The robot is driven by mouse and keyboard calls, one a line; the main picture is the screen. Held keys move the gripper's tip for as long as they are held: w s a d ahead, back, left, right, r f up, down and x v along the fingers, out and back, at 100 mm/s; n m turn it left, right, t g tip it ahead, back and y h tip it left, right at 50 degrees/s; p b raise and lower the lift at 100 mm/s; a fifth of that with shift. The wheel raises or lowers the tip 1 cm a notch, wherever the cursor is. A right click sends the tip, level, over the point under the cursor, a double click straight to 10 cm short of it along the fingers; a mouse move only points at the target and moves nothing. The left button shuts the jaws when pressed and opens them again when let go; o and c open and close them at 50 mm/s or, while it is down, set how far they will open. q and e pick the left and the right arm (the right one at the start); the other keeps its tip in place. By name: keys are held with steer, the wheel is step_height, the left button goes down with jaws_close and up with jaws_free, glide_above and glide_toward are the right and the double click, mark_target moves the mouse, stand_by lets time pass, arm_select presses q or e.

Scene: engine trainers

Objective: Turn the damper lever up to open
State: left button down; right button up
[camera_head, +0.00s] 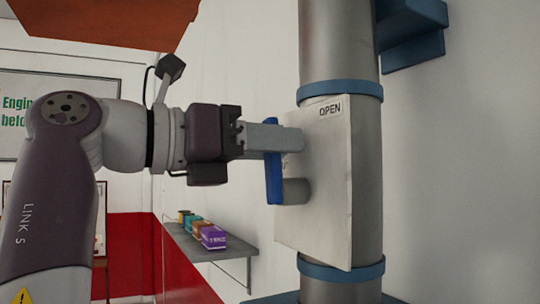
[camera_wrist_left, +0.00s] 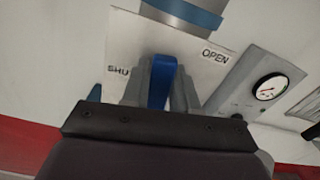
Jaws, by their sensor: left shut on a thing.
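The blue damper lever (camera_head: 273,165) sits on a grey pivot stub (camera_head: 296,191) in front of a pale plate (camera_head: 325,195) on a vertical metal duct (camera_head: 338,60). The lever points upward from its pivot, close to vertical in the head view. The plate reads OPEN at its top. My left gripper (camera_head: 276,138) is shut on the upper part of the lever. In the left wrist view the lever (camera_wrist_left: 162,82) stands between the two grey fingers (camera_wrist_left: 160,88), and the plate (camera_wrist_left: 130,35) shows OPEN and a partly hidden SHU label. My right gripper is not in view.
Blue bands (camera_head: 340,90) circle the duct above and below the plate. A wall shelf (camera_head: 205,248) with several small coloured boxes is behind my left arm. A round gauge (camera_wrist_left: 268,88) on a grey panel is to the right in the left wrist view.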

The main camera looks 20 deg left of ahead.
arm_select(q)
steer(key=shift+s+d+f+m, duration=0.2)
steer(key=shift+d+m, duration=0.1)
steer(key=shift+m, duration=0.6)
steer(key=c, duration=1)
jaws_free()
steer(key=shift+o, duration=0.2)
steer(key=shift+s+r, duration=0.1)
steer(key=shift+s+a, duration=0.1)
steer(key=v, duration=1.2)
steer(key=shift+s+a, duration=0.2)
